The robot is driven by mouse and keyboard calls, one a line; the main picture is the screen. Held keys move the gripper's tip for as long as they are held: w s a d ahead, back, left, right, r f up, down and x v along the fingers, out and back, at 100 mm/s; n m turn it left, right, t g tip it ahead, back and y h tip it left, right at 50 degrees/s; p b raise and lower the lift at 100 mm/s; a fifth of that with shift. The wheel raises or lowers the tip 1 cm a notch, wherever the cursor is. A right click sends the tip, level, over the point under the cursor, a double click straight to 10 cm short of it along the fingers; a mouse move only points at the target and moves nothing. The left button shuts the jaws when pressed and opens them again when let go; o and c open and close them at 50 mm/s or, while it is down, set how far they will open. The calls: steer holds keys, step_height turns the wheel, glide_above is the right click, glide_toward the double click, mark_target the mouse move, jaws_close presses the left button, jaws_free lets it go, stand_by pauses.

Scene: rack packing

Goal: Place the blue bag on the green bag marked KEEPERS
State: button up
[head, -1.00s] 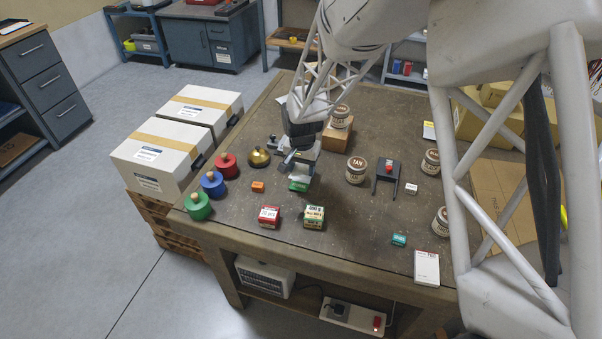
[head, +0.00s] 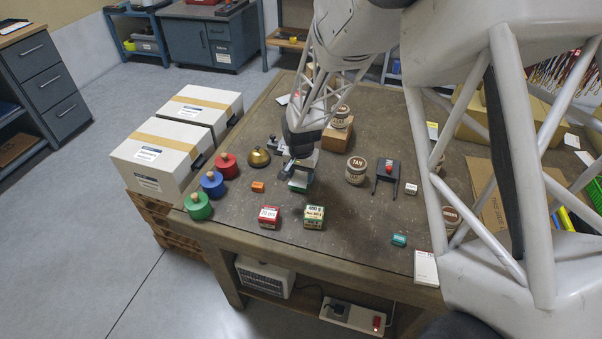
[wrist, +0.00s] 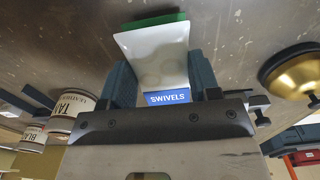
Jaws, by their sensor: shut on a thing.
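My gripper (wrist: 160,78) is shut on the blue bag (wrist: 167,98), which shows a pale face and a blue strip reading SWIVELS in the wrist view. A green bag (wrist: 150,21) shows as a narrow green edge just past the far end of the blue bag; its marking is hidden there. In the head view my gripper (head: 301,177) points down over the green bag (head: 297,187), which lies on the table and is mostly covered. I cannot tell whether the two bags touch.
A red box (head: 269,216) and a green-and-white box (head: 314,216) stand in front. An orange block (head: 257,187) and a brass bell-shaped weight (head: 259,158) are to the left. A tan-labelled tin (head: 356,170) and a dark stand (head: 388,175) are to the right.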

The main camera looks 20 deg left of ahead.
mark_target(301, 175)
steer(key=o, duration=1)
step_height(301, 175, up, 12)
stand_by(0.3)
steer(key=shift+r, duration=0.1)
stand_by(0.7)
